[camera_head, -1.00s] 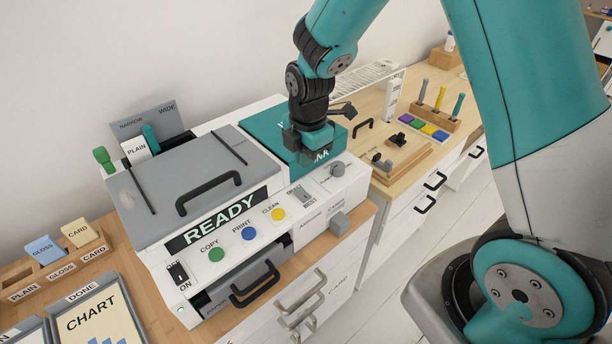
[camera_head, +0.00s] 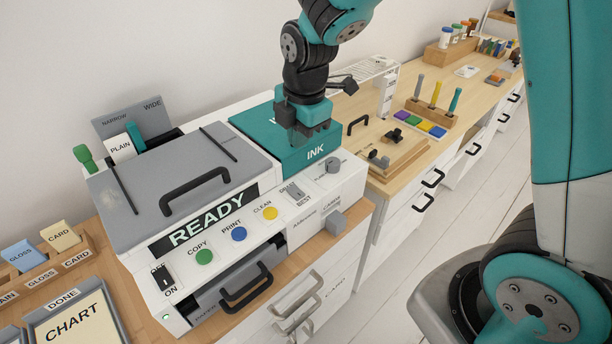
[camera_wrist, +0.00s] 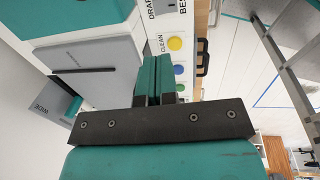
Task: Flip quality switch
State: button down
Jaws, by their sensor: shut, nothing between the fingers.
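The quality switch (camera_head: 293,192), a small grey rocker between the labels DRAFT and BEST, is on the sloped front panel of the white printer (camera_head: 315,222). It lies right of the yellow CLEAN button (camera_head: 270,213). My gripper (camera_head: 301,136) is shut and empty, above the teal INK lid (camera_head: 268,130), behind the switch and apart from it. In the wrist view my shut fingers (camera_wrist: 153,75) point toward the panel. The DRAFT and BEST lettering is cut off at the top edge there. I cannot tell exactly which way the rocker is tipped.
A grey knob (camera_head: 333,166) and a square grey knob (camera_head: 335,222) are right of the switch. The green COPY (camera_head: 204,257) and blue PRINT (camera_head: 239,234) buttons are left. The grey scanner lid (camera_head: 180,185) is shut. The READY display (camera_head: 205,222) is lit.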

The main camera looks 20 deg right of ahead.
aim_at(293, 188)
jog(key=shift+a, duration=0.1)
jog(key=f, duration=0.4)
jog(key=w+f+p, duration=0.1)
jog(key=f, duration=0.4)
jog(key=w+f+p, duration=0.1)
jog(key=f, duration=0.4)
jog(key=shift+a, duration=0.3)
